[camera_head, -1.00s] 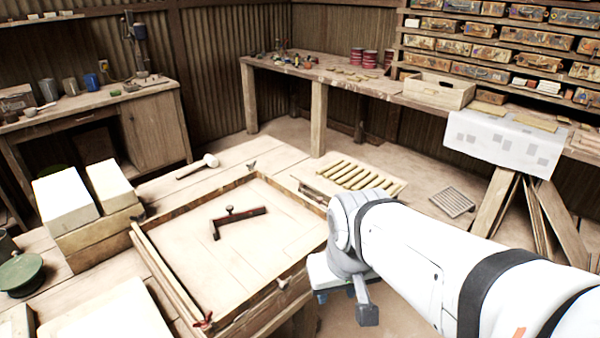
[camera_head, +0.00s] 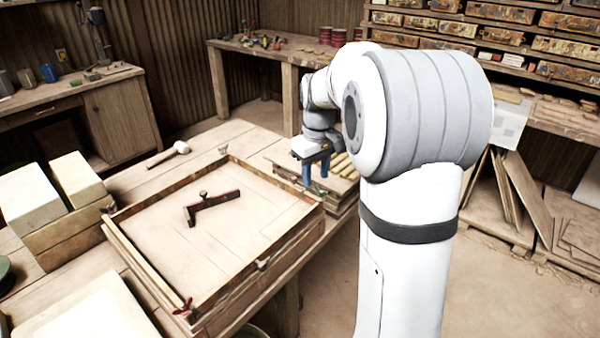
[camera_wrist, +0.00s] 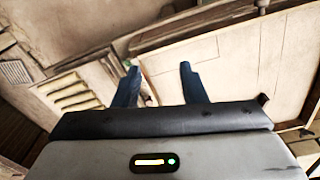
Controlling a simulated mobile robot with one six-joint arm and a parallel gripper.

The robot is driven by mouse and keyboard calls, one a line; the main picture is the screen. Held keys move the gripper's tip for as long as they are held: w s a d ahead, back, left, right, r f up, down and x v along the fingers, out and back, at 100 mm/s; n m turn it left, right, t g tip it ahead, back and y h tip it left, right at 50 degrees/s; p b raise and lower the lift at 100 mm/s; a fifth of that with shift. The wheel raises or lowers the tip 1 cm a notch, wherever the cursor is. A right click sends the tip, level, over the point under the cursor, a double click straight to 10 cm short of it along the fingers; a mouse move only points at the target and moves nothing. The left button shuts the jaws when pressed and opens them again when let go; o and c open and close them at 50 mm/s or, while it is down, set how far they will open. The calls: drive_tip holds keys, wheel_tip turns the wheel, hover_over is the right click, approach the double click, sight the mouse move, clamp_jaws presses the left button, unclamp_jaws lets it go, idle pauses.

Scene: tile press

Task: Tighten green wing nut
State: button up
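My gripper (camera_head: 316,178) is at the end of my arm, beyond the right corner of the wooden frame (camera_head: 290,222), pointing down above the slatted stack. In the wrist view my gripper (camera_wrist: 158,76) has its two blue fingers apart with nothing held between them. A red wing nut (camera_head: 182,305) sits at the frame's near corner. A pale wing nut (camera_head: 262,264) is on its near right side, and a dark one (camera_head: 224,151) is at the far corner.
A dark angled tool (camera_head: 212,206) lies inside the frame. A mallet (camera_head: 168,154) lies on the bench behind it. Pale blocks (camera_head: 80,180) stand to the left. The slatted rack (camera_wrist: 75,95) shows left of my fingers.

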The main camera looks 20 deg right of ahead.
drive_tip(key=n, duration=0.1)
hover_over(321, 193)
drive_tip(key=shift+g, duration=0.4)
wheel_tip(321, 193, down, 5)
drive_tip(key=shift+n, duration=0.3)
wheel_tip(321, 193, down, 8)
drive_tip(key=shift+r, duration=0.1)
clamp_jaws()
drive_tip(key=shift+a, duration=0.15)
